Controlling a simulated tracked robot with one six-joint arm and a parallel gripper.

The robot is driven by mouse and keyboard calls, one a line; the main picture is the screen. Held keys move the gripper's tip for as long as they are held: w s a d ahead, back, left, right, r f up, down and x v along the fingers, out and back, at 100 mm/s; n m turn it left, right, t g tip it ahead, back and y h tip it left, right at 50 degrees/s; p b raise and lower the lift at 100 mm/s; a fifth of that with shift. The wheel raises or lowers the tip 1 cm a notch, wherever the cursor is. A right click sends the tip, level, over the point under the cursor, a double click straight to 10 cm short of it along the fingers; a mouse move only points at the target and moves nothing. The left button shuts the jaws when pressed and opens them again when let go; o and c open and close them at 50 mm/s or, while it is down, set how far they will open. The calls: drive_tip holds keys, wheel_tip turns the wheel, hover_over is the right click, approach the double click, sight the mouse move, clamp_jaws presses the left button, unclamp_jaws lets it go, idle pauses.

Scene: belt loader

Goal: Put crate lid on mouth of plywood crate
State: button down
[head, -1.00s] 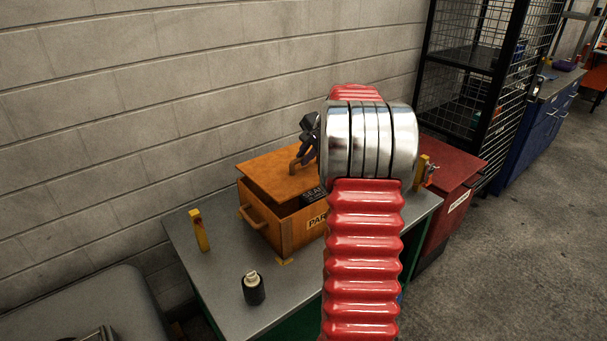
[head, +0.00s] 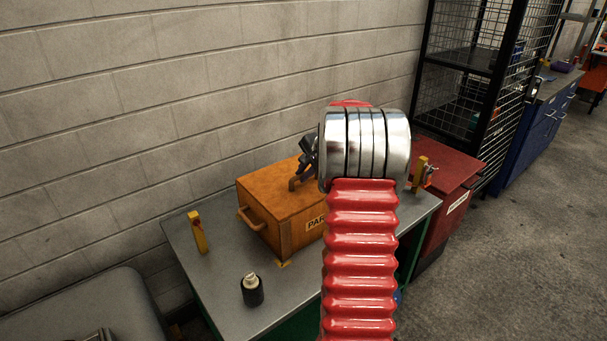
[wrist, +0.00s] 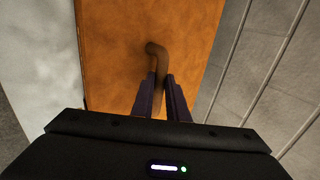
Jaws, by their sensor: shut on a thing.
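The plywood crate (head: 268,230) stands on a grey-topped bench, with a rope-like side handle and a partly hidden label on its front. The orange-brown crate lid (head: 268,187) lies over the crate's mouth, and no gap shows along its visible edges. The lid fills much of the wrist view (wrist: 115,60). My gripper (head: 303,168) is above the lid, partly hidden by my arm. In the wrist view my gripper (wrist: 160,80) is shut on the lid's brown handle (wrist: 156,50). The lid's right part is hidden behind my arm in the head view.
A yellow post (head: 198,232) stands at the bench's left, and another (head: 420,172) at its right end. A dark bottle (head: 252,290) stands in front of the crate on the grey bench (head: 215,285). A red cabinet (head: 455,180) adjoins on the right. A block wall (head: 180,90) rises behind.

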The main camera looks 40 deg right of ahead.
drive_tip(key=c, duration=1.7)
unclamp_jaws()
drive_tip(key=shift+c, duration=0.2)
drive_tip(key=v, duration=1.2)
